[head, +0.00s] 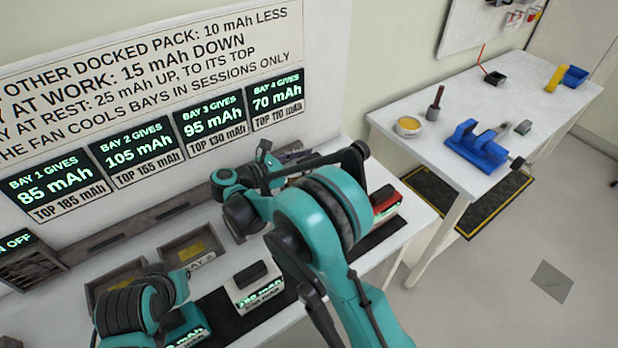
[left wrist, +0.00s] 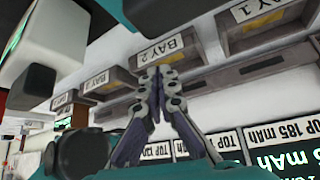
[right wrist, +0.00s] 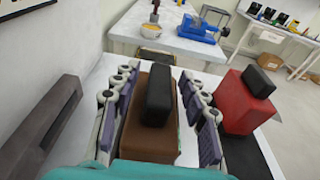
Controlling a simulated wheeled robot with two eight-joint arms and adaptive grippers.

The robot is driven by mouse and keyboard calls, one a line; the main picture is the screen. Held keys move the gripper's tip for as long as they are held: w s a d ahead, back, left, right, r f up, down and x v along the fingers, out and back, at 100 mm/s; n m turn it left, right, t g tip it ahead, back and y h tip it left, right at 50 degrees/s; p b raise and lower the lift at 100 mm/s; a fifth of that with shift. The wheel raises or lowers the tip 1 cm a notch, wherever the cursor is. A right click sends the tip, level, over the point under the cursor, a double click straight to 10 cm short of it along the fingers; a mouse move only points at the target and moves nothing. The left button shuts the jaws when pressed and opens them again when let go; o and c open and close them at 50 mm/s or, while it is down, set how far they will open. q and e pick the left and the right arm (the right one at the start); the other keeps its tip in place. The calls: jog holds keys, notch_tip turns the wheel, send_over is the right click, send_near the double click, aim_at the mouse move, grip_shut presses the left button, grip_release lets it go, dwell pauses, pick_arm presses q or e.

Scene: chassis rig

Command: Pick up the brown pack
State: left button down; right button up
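The brown pack (right wrist: 148,141), with a black handle on top, stands upright on the white bench in the right wrist view. In the head view I cannot make it out behind my right arm. My right gripper (right wrist: 160,98) is parted, with one finger on each side of the pack and the black handle between them. Whether the fingers touch the pack's sides I cannot tell. My left gripper (left wrist: 160,78) has its fingertips together with nothing between them, away from the brown pack.
A red pack (right wrist: 240,106) stands close to the right of my right gripper. A white pack (head: 254,289) and a teal pack (head: 190,328) stand on the near bench. Bay trays (head: 190,247) line the wall. A second table (head: 430,140) holds a blue vise (head: 476,146).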

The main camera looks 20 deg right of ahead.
grip_shut()
jog(key=shift+r, duration=0.1)
